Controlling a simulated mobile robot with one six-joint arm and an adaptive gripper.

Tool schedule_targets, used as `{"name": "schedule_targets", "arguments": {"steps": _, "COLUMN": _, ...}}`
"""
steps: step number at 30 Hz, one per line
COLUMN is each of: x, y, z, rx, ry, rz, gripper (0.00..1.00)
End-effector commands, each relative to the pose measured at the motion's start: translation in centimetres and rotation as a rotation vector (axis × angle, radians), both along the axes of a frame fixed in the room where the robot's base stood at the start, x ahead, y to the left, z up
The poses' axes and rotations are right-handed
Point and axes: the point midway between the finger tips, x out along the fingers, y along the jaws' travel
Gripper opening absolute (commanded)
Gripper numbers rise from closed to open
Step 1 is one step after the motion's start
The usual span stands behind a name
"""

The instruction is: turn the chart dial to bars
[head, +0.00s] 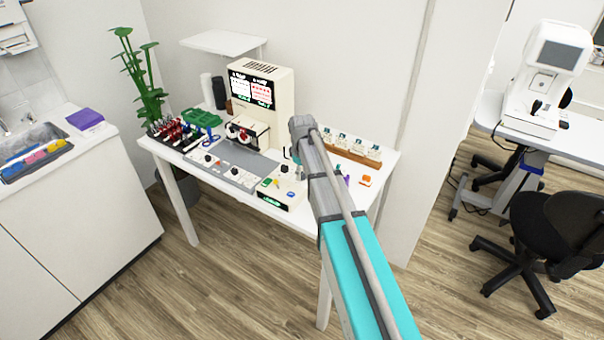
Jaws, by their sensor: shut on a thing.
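A cream control box (283,190) with small coloured controls and a green-lit front display stands at the front middle of the white table. My gripper (298,172) points down at the back right of this box, largely hidden by my own arm. It appears shut on a dial on the box top, probably the chart dial. The dial itself and its setting cannot be made out. Behind, a cream machine (262,95) carries a dark screen (252,88) with two lit panels, white on the left and red-marked on the right; their details are too small to read.
A grey panel with knobs (228,166) lies left of the box. A green rack (201,118) and red-and-black tools (176,132) stand at the table's left. A wooden rack (352,151) with white blocks and an orange item (365,181) are to the right.

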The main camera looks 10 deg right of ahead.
Motion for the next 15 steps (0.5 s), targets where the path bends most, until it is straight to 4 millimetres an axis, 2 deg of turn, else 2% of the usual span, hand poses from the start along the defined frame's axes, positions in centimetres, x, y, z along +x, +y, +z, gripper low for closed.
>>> {"name": "schedule_targets", "arguments": {"steps": 15, "x": -0.12, "y": -0.06, "z": -0.03, "rx": -0.001, "ry": 0.001, "rz": -0.491, "gripper": 0.00}}
